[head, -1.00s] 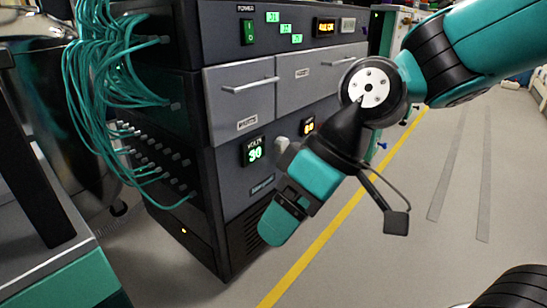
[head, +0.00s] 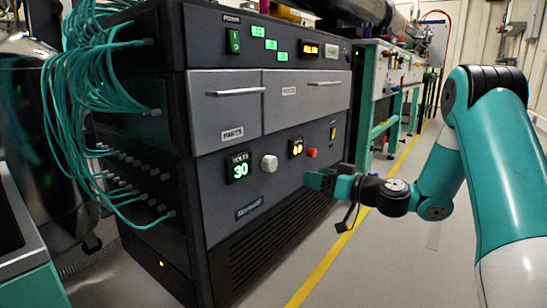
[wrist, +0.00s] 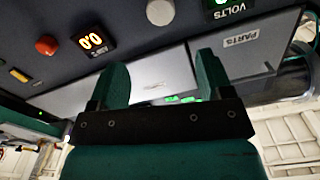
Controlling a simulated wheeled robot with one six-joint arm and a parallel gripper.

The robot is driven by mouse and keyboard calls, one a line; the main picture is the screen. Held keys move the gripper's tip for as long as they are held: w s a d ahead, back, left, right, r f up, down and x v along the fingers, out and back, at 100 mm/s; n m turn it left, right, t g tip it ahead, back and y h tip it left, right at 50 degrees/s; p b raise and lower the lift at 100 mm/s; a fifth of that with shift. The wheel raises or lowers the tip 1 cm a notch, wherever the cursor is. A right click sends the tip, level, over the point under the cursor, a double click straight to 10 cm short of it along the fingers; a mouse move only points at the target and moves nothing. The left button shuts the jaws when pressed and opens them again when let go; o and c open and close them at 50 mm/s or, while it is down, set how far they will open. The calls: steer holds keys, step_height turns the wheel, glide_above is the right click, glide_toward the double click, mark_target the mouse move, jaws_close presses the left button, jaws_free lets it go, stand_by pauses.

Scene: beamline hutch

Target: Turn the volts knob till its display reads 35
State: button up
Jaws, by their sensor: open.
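The volts display (head: 238,168) on the dark front panel reads 30 in green in the head view. The pale volts knob (head: 269,163) sits just right of it and also shows at the top of the wrist view (wrist: 160,12). My gripper (head: 312,180) is in front of the panel, right of and a little below the knob, apart from it. In the wrist view its two green fingers (wrist: 162,82) are spread with nothing between them.
An amber display (head: 297,148) and a red knob (head: 311,153) are right of the volts knob, close above my gripper. Drawers (head: 305,97) with bar handles are above. Teal cables (head: 75,90) hang at the left. Open floor lies right of the cabinet.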

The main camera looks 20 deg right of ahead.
steer(key=p, duration=0.6)
glide_toward(274, 165)
steer(key=b+x, duration=0.3)
steer(key=x, duration=0.6)
steer(key=shift+a+f, duration=0.1)
steer(key=shift+w+a, duration=0.25)
steer(key=shift+w, duration=0.3)
